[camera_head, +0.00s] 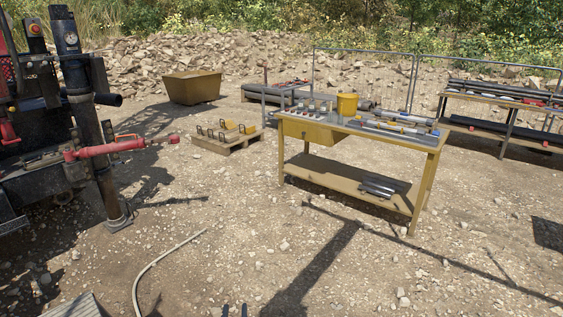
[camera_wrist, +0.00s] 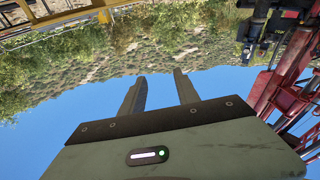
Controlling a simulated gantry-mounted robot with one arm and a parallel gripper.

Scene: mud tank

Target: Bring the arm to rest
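My gripper (camera_wrist: 160,80) shows in the wrist view with its two grey fingers apart and nothing between them. The pale gripper body fills the bottom of that view. In the head view, two small dark fingertips of my gripper (camera_head: 235,310) show at the bottom edge, over the gravel. The rest of the arm is hidden below the frame. The fingertips appear clear of all objects in the head view.
A drilling rig (camera_head: 95,150) with a red arm is at left. A hose (camera_head: 160,262) lies on the gravel. The gravel between is mostly clear.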

